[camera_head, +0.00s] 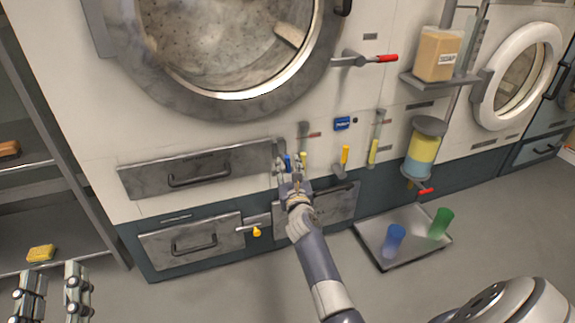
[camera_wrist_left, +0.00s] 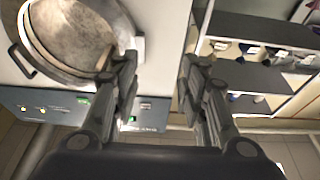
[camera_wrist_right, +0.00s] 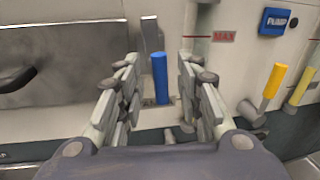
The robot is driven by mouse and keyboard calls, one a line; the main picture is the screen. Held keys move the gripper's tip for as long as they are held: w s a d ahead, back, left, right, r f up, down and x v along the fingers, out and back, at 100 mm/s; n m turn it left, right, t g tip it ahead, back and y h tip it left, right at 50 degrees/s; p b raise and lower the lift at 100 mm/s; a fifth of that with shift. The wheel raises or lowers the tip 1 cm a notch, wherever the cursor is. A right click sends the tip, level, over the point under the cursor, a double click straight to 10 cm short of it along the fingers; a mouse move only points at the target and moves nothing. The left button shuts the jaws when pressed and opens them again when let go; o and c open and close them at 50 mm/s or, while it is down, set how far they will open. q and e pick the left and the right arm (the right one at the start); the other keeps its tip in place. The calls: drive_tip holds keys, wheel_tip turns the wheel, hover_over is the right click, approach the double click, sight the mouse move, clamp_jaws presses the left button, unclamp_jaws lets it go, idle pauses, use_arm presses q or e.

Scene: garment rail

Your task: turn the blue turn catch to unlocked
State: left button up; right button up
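The blue turn catch (camera_wrist_right: 160,78) has an upright blue handle in the right wrist view, beside a grey metal drawer front. It also shows small in the head view (camera_head: 287,163). My right gripper (camera_head: 291,182) reaches up to the panel just below it. In the right wrist view the right gripper's fingers (camera_wrist_right: 158,88) are apart, one on each side of the blue handle, with a gap visible on both sides. My left gripper (camera_head: 52,293) is open and empty at the lower left, away from the panel; its spread fingers (camera_wrist_left: 158,90) show in the left wrist view.
Yellow-handled levers (camera_head: 345,155) stand to the right of the catch, under a blue pump label (camera_head: 342,123). Drawers (camera_head: 200,172) lie left. A red-handled door lever (camera_head: 386,58) is above. A tray (camera_head: 385,262) with blue and green cups lies on the floor.

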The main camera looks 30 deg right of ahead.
use_arm(q)
drive_tip(key=shift+s+r+t+h+b, duration=0.2)
drive_tip(key=shift+s+r+t, duration=0.2)
drive_tip(key=shift+r, duration=0.35)
drive_tip(key=shift+s+r+t+h+b, duration=0.1)
drive_tip(key=shift+s+r+t+h, duration=0.15)
drive_tip(key=shift+r+t, duration=0.35)
drive_tip(key=shift+s+r+t+h+b, duration=0.15)
drive_tip(key=shift+s+r+t, duration=0.2)
drive_tip(key=shift+r, duration=0.5)
use_arm(e)
drive_tip(key=shift+x, duration=1.45)
drive_tip(key=shift+c, duration=0.3)
clamp_jaws()
